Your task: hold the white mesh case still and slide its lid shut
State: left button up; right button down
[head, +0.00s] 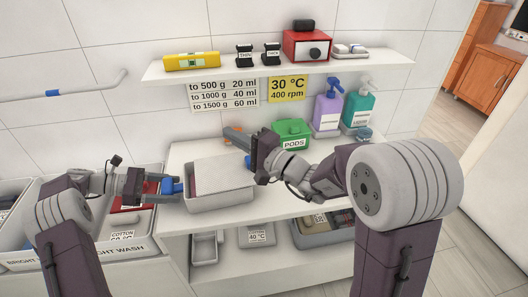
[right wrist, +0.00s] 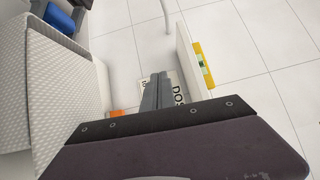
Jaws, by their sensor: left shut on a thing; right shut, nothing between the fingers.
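The white mesh case (head: 222,203) stands on the white counter in the middle of the head view. Its flat pale lid (head: 224,174) lies over most of the top, and a narrow reddish strip shows at the left edge. My left gripper (head: 174,187) is at the case's left end, shut on its wall or rim; the exact contact is hard to see. My right gripper (head: 250,162) is shut and empty beside the lid's right edge. In the right wrist view, the mesh surfaces (right wrist: 52,65) lie left of the shut fingers (right wrist: 155,92); touching cannot be told.
A green pods box (head: 291,134) stands behind my right gripper, with purple (head: 326,112) and teal (head: 359,108) bottles beyond. An orange-handled thing (head: 236,136) lies behind the case. Laundry bins (head: 130,247) stand at left. A shelf (head: 280,68) hangs above. The counter's front is clear.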

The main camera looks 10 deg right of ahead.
jog(key=s+a+r+n+g+y, duration=0.2)
jog(key=s+a+n+g+y, duration=0.1)
jog(key=a+n+g, duration=0.3)
jog(key=w+d+f+n+g+h, duration=0.1)
jog(key=d+f+n+h, duration=0.15)
jog(key=d, duration=0.55)
jog(key=w+d+f+n+g+h, duration=0.15)
jog(key=d+h, duration=0.25)
jog(key=d, duration=0.4)
jog(key=w+d+f+n+g+h, duration=0.1)
jog(key=d+f+n+h, duration=0.15)
jog(key=d, duration=0.55)
jog(key=w+a+f, duration=0.2)
jog(key=a+f, duration=0.5)
jog(key=a, duration=0.2)
jog(key=shift+w+a+f, duration=0.15)
jog(key=shift+w+f, duration=0.05)
jog(key=shift+w, duration=0.2)
jog(key=shift+a, duration=0.1)
